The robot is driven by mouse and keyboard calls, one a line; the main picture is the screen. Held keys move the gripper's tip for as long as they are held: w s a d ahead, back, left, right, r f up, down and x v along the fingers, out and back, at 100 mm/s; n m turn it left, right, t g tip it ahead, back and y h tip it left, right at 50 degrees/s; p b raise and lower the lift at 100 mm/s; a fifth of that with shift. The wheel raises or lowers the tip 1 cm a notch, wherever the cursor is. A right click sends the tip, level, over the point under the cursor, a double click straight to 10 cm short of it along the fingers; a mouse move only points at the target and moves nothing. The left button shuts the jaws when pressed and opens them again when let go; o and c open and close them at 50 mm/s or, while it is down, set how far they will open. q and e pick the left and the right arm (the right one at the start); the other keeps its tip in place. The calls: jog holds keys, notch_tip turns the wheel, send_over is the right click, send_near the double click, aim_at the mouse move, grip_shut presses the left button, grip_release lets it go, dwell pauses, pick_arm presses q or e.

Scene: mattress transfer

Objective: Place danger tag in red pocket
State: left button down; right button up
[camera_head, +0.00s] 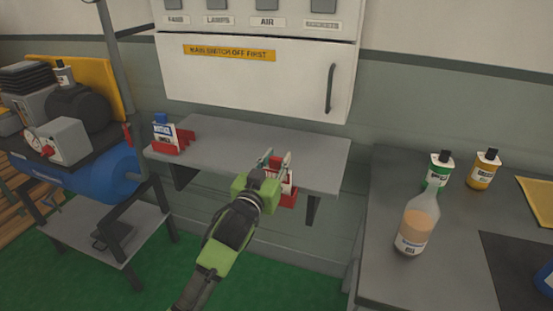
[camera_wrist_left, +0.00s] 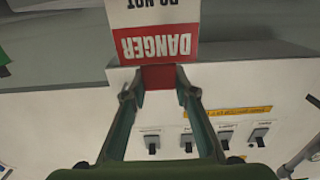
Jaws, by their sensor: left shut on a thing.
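My left gripper (camera_head: 273,160) is over the front edge of the grey shelf (camera_head: 315,150). It is shut on the danger tag, a white card with a red DANGER band, which shows upside down at the top of the left wrist view (camera_wrist_left: 155,43). A red pocket-like part (camera_head: 289,199) shows just below the gripper at the shelf edge. My right gripper is not in view.
A red holder (camera_head: 187,137) with a blue-and-white bottle (camera_head: 163,128) beside it stands at the shelf's left end. A white switch cabinet (camera_head: 260,85) hangs above. A bench (camera_head: 385,200) with several bottles is at right; a compressor (camera_head: 95,175) is at left.

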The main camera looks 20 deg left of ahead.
pick_arm(q)
jog(key=shift+f, duration=0.2)
jog(key=c, duration=1.6)
grip_release()
jog(key=shift+r, duration=0.1)
jog(key=shift+c, duration=0.2)
jog(key=shift+r, duration=0.1)
jog(key=shift+s, duration=0.1)
jog(key=s+b, duration=0.1)
jog(key=s, duration=1)
jog(key=shift+s+a, duration=0.2)
jog(key=shift+s, duration=0.2)
